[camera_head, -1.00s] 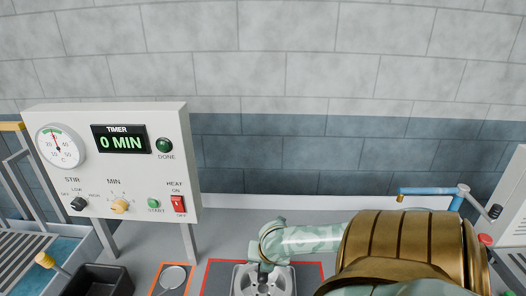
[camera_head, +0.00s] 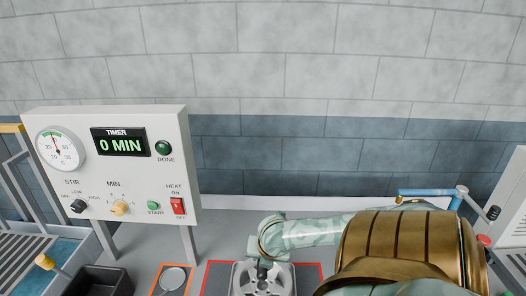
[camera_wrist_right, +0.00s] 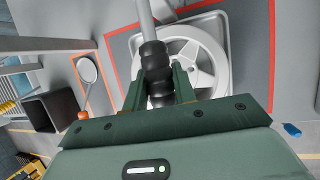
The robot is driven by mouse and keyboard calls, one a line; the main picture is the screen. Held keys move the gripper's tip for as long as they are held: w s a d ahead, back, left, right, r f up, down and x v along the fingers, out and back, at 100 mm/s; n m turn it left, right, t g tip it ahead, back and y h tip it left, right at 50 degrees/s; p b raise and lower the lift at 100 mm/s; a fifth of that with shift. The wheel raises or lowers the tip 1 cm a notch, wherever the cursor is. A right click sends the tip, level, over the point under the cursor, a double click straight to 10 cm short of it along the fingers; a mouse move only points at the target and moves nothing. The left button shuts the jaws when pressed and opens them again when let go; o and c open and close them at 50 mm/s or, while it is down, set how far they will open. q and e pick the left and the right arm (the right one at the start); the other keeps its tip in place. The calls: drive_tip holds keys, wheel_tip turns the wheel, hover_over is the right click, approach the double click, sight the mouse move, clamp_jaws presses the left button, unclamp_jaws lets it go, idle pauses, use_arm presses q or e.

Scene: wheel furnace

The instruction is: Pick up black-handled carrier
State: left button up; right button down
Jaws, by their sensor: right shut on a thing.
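The black-handled carrier (camera_wrist_right: 154,62) shows in the right wrist view as a ribbed black grip with a grey rod running up from it. My right gripper (camera_wrist_right: 158,92) is shut on this black grip, one green finger on each side. A silver spoked wheel (camera_wrist_right: 190,62) lies behind the grip; I cannot tell whether the carrier is joined to it. In the head view my right gripper (camera_head: 266,266) is at the bottom, over the wheel (camera_head: 250,284), and the handle is mostly hidden. My left gripper is not in view.
A red-outlined area (camera_head: 312,268) surrounds the wheel. Left of it are an orange-outlined area with a round-ended tool (camera_head: 173,277) and a black bin (camera_head: 100,281). The timer panel (camera_head: 115,160) stands at left; a blue bar (camera_head: 425,191) is at right.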

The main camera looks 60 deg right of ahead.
drive_tip(key=s+a+r, duration=0.1)
drive_tip(key=r, duration=0.1)
drive_tip(key=a+r+p, duration=0.1)
drive_tip(key=r, duration=0.1)
drive_tip(key=s+a+r+p, duration=0.1)
drive_tip(key=a+r, duration=0.1)
drive_tip(key=r, duration=0.1)
drive_tip(key=shift+s+a, duration=0.1)
drive_tip(key=shift+s, duration=0.2)
drive_tip(key=s+a+r+p, duration=0.1)
drive_tip(key=s+a+r, duration=0.2)
drive_tip(key=s+a, duration=0.2)
drive_tip(key=a, duration=0.2)
drive_tip(key=shift+a+r, duration=0.3)
drive_tip(key=shift+r, duration=0.05)
